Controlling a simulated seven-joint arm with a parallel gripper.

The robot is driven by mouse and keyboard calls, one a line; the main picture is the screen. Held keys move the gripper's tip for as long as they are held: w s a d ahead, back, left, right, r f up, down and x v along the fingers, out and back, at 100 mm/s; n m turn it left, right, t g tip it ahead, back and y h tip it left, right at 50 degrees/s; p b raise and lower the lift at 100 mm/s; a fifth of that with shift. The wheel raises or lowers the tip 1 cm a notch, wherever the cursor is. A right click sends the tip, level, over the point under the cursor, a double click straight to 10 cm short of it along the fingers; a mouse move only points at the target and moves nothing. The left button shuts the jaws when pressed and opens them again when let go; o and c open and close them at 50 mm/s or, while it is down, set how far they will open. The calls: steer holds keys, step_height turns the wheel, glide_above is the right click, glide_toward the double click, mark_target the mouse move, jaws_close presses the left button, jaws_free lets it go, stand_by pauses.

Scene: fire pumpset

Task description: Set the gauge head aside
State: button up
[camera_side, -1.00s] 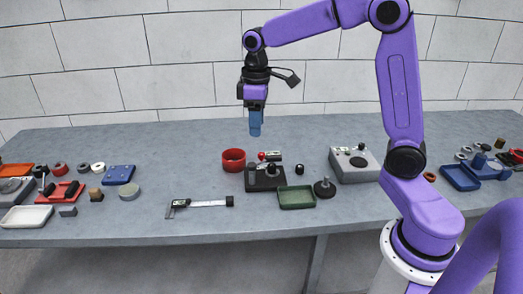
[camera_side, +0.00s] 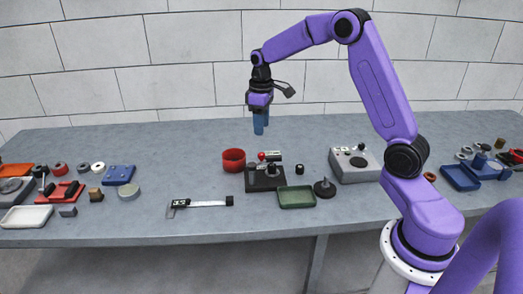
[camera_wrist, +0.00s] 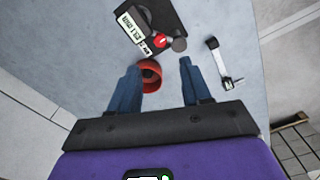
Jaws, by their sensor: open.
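My gripper (camera_side: 261,124) hangs above the back of the bench, its blue fingers apart and nothing between them. In the wrist view my gripper (camera_wrist: 157,82) is also open, with a red ring-shaped cup (camera_wrist: 149,75) showing below and between the fingers. The same red cup (camera_side: 234,160) stands on the bench below my gripper in the side view. A black block (camera_side: 265,181) beside it carries a red knob (camera_side: 262,156) and a dark round piece (camera_side: 273,169). I cannot tell which piece is the gauge head; the dark round piece on the block may be it.
A green tray (camera_side: 297,198) lies in front of the block. A round-based black piece (camera_side: 325,189), a small black knob (camera_side: 299,169) and a grey box (camera_side: 355,165) stand to the right. A caliper (camera_side: 200,204) lies front left. The bench behind the cup is clear.

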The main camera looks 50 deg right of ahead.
mark_target(261, 154)
step_height(261, 154, down, 10)
steer(key=shift+f, duration=0.1)
steer(key=shift+c, duration=0.3)
jaws_close()
